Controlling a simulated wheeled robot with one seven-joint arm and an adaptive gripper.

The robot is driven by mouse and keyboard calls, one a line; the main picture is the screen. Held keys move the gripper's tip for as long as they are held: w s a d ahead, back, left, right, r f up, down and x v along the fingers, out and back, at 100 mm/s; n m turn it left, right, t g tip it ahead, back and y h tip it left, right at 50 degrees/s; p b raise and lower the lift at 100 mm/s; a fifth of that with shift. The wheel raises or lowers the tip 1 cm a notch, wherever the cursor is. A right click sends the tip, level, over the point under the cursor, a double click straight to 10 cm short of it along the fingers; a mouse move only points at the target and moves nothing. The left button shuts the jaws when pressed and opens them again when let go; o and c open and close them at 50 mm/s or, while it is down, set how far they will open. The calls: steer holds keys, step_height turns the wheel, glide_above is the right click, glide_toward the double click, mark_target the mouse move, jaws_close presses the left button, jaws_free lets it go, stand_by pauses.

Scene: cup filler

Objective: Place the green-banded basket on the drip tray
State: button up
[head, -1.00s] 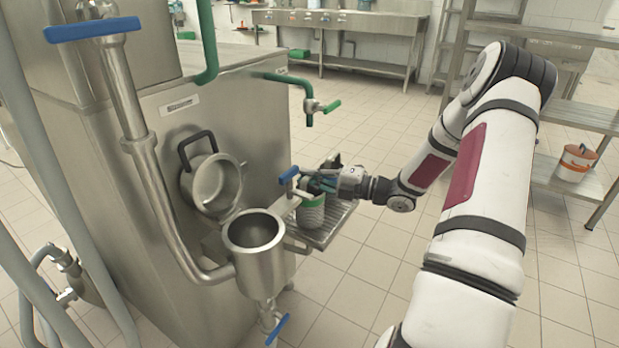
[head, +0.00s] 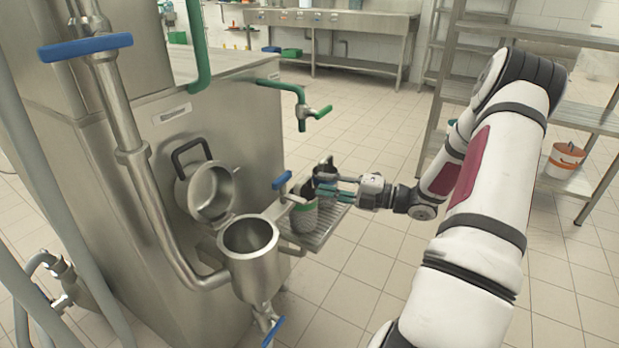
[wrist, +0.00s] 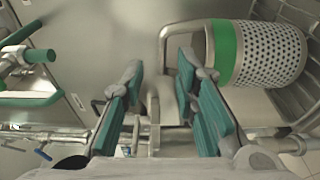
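The perforated metal basket with a green band (head: 304,217) stands upright on the slatted drip tray (head: 325,232) beside the machine. In the wrist view the basket (wrist: 268,53) is at the upper right, with its band and metal handle toward the fingers. My gripper (head: 322,187) is just right of and above the basket in the head view. In the wrist view my gripper (wrist: 160,75) is open, with a clear gap between its teal-padded fingers and nothing held. The right fingertip overlaps the handle in the picture; I cannot tell whether they touch.
A blue-handled tap (head: 283,180) is close to the basket's left side. The open-lidded steel pot (head: 250,240) is at the left front, and a green tap (head: 318,111) is above.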

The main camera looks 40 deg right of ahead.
steer(key=p+v, duration=0.1)
steer(key=v, duration=0.4)
steer(key=shift+s+d, duration=0.1)
stand_by(0.5)
